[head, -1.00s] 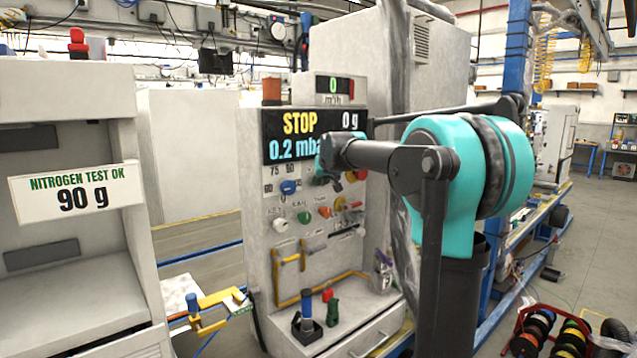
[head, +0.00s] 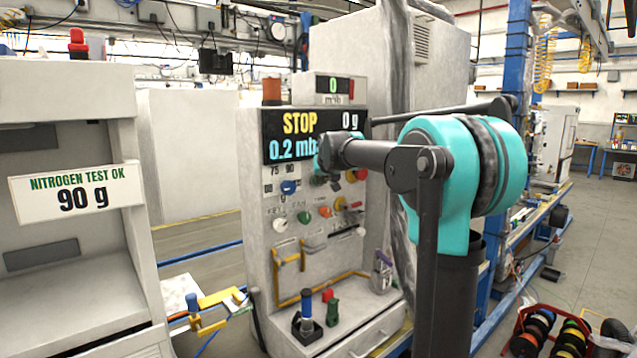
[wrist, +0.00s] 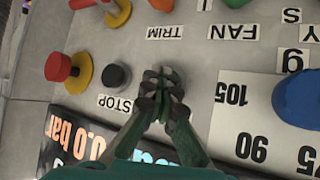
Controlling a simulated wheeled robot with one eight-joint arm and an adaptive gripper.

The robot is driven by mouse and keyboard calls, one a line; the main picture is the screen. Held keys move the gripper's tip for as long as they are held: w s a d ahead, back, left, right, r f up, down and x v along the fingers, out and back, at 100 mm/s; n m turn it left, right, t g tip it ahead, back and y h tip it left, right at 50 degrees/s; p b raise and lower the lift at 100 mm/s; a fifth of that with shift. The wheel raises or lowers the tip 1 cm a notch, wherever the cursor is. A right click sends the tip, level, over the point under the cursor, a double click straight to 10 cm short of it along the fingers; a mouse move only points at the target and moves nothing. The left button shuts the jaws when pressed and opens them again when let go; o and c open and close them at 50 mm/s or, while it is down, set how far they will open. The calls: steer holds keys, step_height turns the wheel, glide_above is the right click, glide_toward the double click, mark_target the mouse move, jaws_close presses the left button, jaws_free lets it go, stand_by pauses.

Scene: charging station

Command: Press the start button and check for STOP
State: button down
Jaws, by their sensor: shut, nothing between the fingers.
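The grey control panel (head: 290,250) stands ahead, with a dark display (head: 300,136) reading STOP in yellow, 0 g and a partly covered 0.2 mbar line. My gripper (wrist: 163,76) is shut and empty, its fingertips close over the panel face. Whether they touch it cannot be told. In the wrist view the panel is upside down. A black button (wrist: 117,76) beside a STOP label (wrist: 115,103) lies just left of the fingertips. No start label shows; whatever is under the fingertips is hidden. In the head view my arm covers part of the panel's right side.
Near the fingertips are a red knob on a yellow base (wrist: 58,67), an orange knob (wrist: 160,4) and a blue dial (wrist: 300,98). A cabinet at left carries a sign (head: 76,192) reading NITROGEN TEST OK, 90 g. Small tools (head: 307,318) stand on the panel's lower ledge.

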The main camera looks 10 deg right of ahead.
steer(key=shift+s, duration=0.1)
steer(key=shift+s+d, duration=0.5)
steer(key=shift+s, duration=0.15)
steer(key=shift+s, duration=0.1)
steer(key=s+d, duration=0.1)
steer(key=s, duration=0.1)
steer(key=s+d, duration=0.1)
steer(key=s, duration=0.1)
steer(key=shift+d, duration=0.35)
stand_by(0.5)
steer(key=s+d+f+g, duration=0.3)
steer(key=s+f+g, duration=0.3)
steer(key=s+f, duration=3.1)
steer(key=s, duration=0.3)
steer(key=shift+d+f+m+g+h, duration=0.15)
steer(key=shift+m+g+h, duration=0.15)
steer(key=shift+m, duration=0.1)
